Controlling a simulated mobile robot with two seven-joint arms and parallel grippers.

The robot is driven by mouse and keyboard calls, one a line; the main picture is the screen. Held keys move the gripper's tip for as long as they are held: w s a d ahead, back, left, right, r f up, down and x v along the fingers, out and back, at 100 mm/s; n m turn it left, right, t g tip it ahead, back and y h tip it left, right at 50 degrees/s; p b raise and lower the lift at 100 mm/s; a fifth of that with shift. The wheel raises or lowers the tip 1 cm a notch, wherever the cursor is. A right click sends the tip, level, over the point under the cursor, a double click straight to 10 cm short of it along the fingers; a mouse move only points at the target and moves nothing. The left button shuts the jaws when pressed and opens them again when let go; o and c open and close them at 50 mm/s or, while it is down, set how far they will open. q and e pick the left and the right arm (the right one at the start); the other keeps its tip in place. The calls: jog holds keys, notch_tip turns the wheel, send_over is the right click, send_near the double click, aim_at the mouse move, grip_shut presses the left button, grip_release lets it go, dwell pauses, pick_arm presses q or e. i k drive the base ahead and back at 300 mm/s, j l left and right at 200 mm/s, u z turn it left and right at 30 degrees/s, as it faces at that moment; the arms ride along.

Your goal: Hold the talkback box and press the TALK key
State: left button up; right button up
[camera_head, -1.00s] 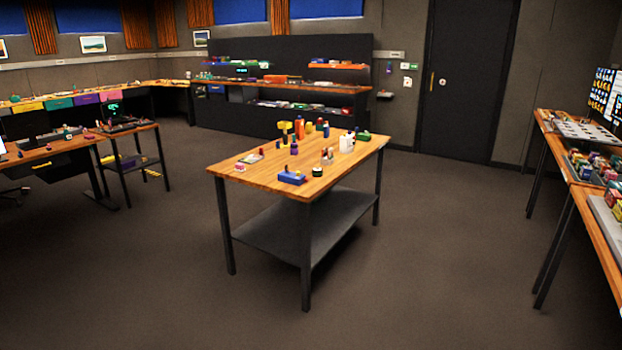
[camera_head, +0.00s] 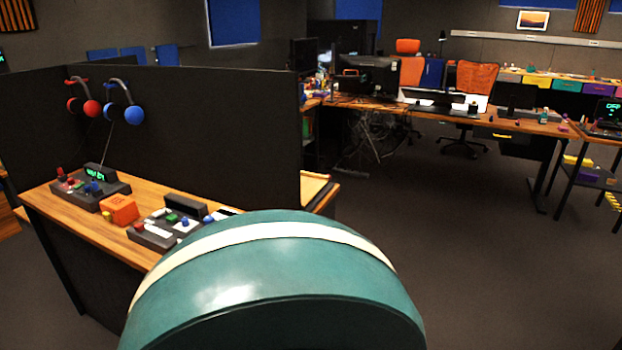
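Neither of my grippers is in view. On the wooden desk (camera_head: 58,226) at the left sits a small orange box (camera_head: 119,209), which may be the talkback box; I cannot read any TALK key on it. To its left is a dark panel (camera_head: 84,198) with red and blue controls and a small green-lit display (camera_head: 98,174). To its right is a dark panel (camera_head: 150,238) with white, green, red and blue controls. Nothing is touching the orange box.
A dark partition (camera_head: 215,125) stands behind the desk, with red headphones (camera_head: 92,108) and blue headphones (camera_head: 134,115) hanging on it. A large teal rounded form with a cream band fills the lower middle; I cannot tell whether it is mine. Floor is clear at right.

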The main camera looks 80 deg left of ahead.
aim_at(107, 216)
jog(key=u, duration=1.75)
